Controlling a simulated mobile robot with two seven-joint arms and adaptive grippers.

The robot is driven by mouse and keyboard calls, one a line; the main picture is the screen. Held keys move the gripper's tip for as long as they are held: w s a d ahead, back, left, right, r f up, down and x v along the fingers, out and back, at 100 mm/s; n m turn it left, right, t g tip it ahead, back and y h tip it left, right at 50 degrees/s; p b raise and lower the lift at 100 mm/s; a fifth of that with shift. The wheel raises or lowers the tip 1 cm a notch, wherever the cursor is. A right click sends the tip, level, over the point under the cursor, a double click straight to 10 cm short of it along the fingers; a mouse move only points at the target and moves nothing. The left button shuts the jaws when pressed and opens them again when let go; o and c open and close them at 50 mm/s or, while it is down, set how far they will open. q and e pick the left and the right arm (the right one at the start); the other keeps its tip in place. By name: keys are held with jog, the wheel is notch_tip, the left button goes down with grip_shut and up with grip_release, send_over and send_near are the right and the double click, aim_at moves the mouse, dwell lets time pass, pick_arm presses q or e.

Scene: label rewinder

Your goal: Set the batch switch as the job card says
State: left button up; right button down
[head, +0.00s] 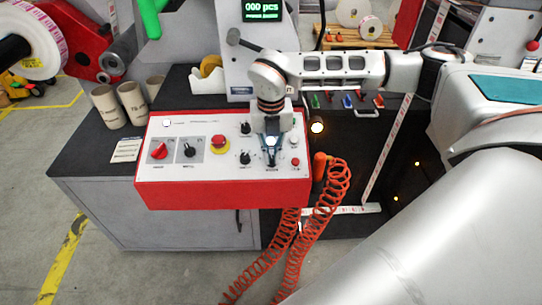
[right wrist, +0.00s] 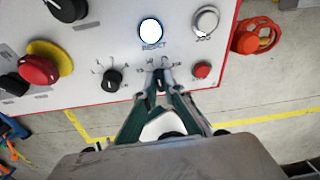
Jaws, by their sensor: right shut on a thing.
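The control panel (head: 222,194) is a red box with a white face. My right gripper (head: 271,155) reaches down to its lower right part. In the right wrist view, my right gripper (right wrist: 160,82) is shut on a small black rotary knob (right wrist: 160,74) below the round white RESET button (right wrist: 151,31). Printed marks surround the knob, but the fingers cover part of them and I cannot read its setting for sure. A small paper card (head: 126,151) lies left of the panel, its writing too small to read. My left gripper is not in view.
A second black knob (right wrist: 112,79) and a red button (right wrist: 202,70) flank the held knob. An emergency stop (head: 219,143) sits mid-panel. An orange coiled cable (head: 325,195) hangs at the right. Cardboard cores (head: 106,106) stand at the left. A display (head: 262,10) reads 000 pcs.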

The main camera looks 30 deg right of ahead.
jog(key=shift+s+d+f+m+t+y+b, duration=0.1)
jog(key=shift+m+t+y+b, duration=0.2)
jog(key=shift+m, duration=0.75)
jog(key=shift+s+m+t+y+b, duration=0.1)
jog(key=shift+m+b, duration=0.25)
jog(key=shift+m, duration=0.7)
jog(key=c, duration=2.1)
grip_release()
jog(key=shift+c, duration=0.2)
jog(key=shift+w, duration=0.1)
notch_tip(320, 180, up, 12)
jog(key=shift+s+d, duration=0.35)
jog(key=shift+s, duration=0.1)
